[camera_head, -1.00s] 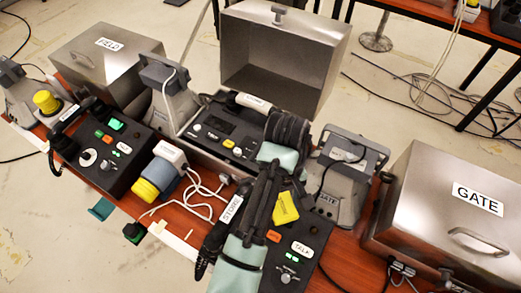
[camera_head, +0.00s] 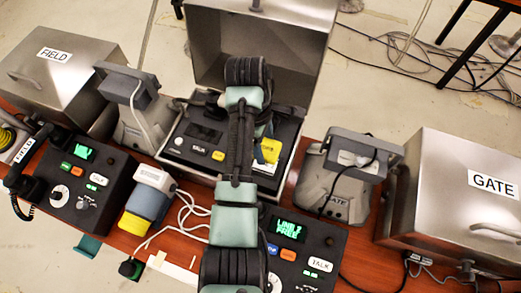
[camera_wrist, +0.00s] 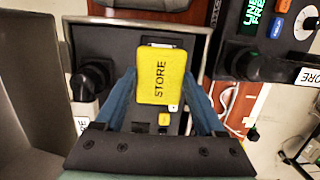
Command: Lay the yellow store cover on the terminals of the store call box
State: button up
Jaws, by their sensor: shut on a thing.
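The yellow store cover (camera_wrist: 160,75), marked STORE, is between the two blue fingers of my gripper (camera_wrist: 161,84). In the head view the cover (camera_head: 270,150) shows at the right of my arm, over the dark panel of the open steel call box (camera_head: 291,40). My gripper is shut on the cover. In the wrist view the cover lies over part of the panel (camera_wrist: 110,45). The terminals are hidden or cannot be made out, and I cannot tell whether the cover touches the panel.
Closed steel boxes marked FIELD (camera_head: 62,72) and GATE (camera_head: 455,200) stand either side. Grey cradles (camera_head: 145,120) and (camera_head: 340,185) flank the open box. A lit desk phone (camera_head: 315,255) sits in front, partly behind my arm. White cable lies left of it.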

aim_at(264, 148)
jog(key=f, duration=0.3)
jog(key=shift+s+d+f, duration=0.1)
jog(key=shift+s+f, duration=0.1)
jog(key=shift+f, duration=1.8)
jog(key=shift+f+b, duration=0.2)
jog(key=shift+b, duration=0.1)
jog(key=o, duration=1.5)
jog(key=shift+r, duration=0.1)
jog(key=r, duration=0.4)
jog(key=a+r, duration=0.1)
jog(key=r, duration=0.3)
jog(key=r+p, duration=0.1)
jog(key=r, duration=0.3)
jog(key=shift+w+a, duration=0.35)
jog(key=shift+a, duration=0.05)
